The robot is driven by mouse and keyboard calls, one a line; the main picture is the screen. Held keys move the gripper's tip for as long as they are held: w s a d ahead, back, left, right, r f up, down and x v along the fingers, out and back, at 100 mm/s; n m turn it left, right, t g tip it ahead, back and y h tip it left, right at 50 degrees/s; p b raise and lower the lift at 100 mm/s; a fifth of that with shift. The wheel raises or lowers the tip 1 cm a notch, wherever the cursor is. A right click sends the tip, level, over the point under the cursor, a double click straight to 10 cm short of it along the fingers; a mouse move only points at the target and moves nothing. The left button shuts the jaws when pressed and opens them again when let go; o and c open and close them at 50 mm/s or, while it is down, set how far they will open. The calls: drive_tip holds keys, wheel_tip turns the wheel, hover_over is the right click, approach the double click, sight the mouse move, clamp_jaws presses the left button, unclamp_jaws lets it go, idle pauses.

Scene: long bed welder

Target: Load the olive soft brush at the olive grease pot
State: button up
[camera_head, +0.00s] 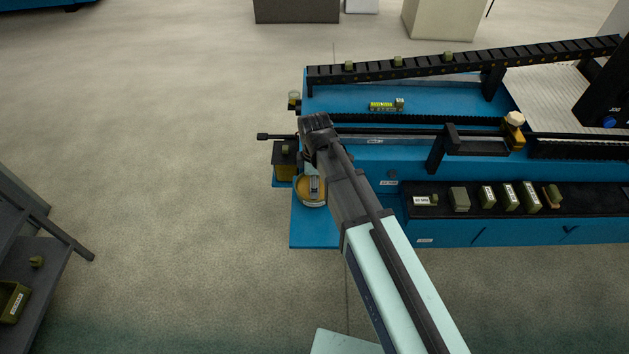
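A round pot with a tan-gold rim (303,201) stands on the blue ledge at the machine's left end. My arm covers its right part, and I cannot tell whether it is the olive grease pot. My gripper (312,130) is above and behind this pot in the picture, beside the machine's left end. Its fingers are dark and foreshortened, so their opening and anything between them are hidden. A small olive piece (286,149) shows at a dark-topped yellow box (285,172), just left of my gripper. I cannot make out the olive soft brush for certain.
The blue machine (440,240) fills the right side. Its black front tray (445,211) holds several olive blocks. A labelled olive-yellow item (386,105) lies on the rear blue bed. A dark shelf (42,255) with an olive bin (12,300) stands left. Floor between is clear.

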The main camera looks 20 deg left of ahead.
drive_tip(key=shift+r+p, duration=2.55)
drive_tip(key=shift+r, duration=0.95)
